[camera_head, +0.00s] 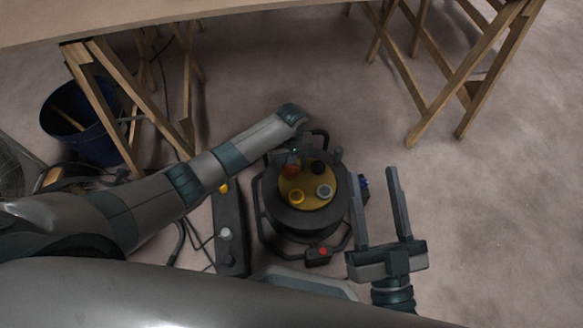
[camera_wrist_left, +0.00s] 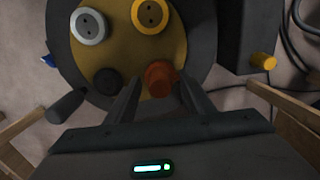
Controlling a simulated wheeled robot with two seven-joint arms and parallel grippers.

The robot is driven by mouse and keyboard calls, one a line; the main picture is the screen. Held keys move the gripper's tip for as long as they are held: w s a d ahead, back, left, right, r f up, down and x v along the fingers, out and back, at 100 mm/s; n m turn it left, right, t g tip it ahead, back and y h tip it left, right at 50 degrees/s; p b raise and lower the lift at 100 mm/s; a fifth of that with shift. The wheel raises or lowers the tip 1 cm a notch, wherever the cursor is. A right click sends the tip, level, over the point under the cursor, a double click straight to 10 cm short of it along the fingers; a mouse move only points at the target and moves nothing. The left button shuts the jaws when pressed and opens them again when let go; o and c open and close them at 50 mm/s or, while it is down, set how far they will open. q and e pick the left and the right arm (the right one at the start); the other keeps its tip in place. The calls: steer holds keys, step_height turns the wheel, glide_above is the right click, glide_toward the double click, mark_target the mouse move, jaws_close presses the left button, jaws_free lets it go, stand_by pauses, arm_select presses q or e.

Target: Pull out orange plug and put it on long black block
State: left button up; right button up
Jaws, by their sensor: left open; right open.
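The orange plug (camera_wrist_left: 160,78) sits in the yellow round top (camera_wrist_left: 115,55) of a black cable reel. In the head view the plug (camera_head: 291,169) is at the top's upper left, partly hidden by my left gripper. My left gripper (camera_wrist_left: 158,88) is open, with its fingers on either side of the plug. I cannot tell whether they touch it. The long black block (camera_head: 229,230) lies on the floor left of the reel, with a yellow plug and a white plug on it. My right gripper (camera_head: 396,178) is open and empty, right of the reel.
The reel's black frame (camera_head: 262,215) surrounds the drum. A grey socket (camera_head: 324,191) and a yellow socket (camera_head: 296,196) are on its top. Cables lie beside the block. Wooden trestles (camera_head: 440,85) hold a table above. A blue bucket (camera_head: 82,120) stands left. The floor at right is clear.

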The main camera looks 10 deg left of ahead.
arm_select(q)
steer(key=shift+p, duration=0.9)
stand_by(1.3)
steer(key=shift+c, duration=0.5)
jaws_close()
steer(key=shift+r, duration=0.1)
steer(key=shift+r+p, duration=2.9)
steer(key=shift+p, duration=0.45)
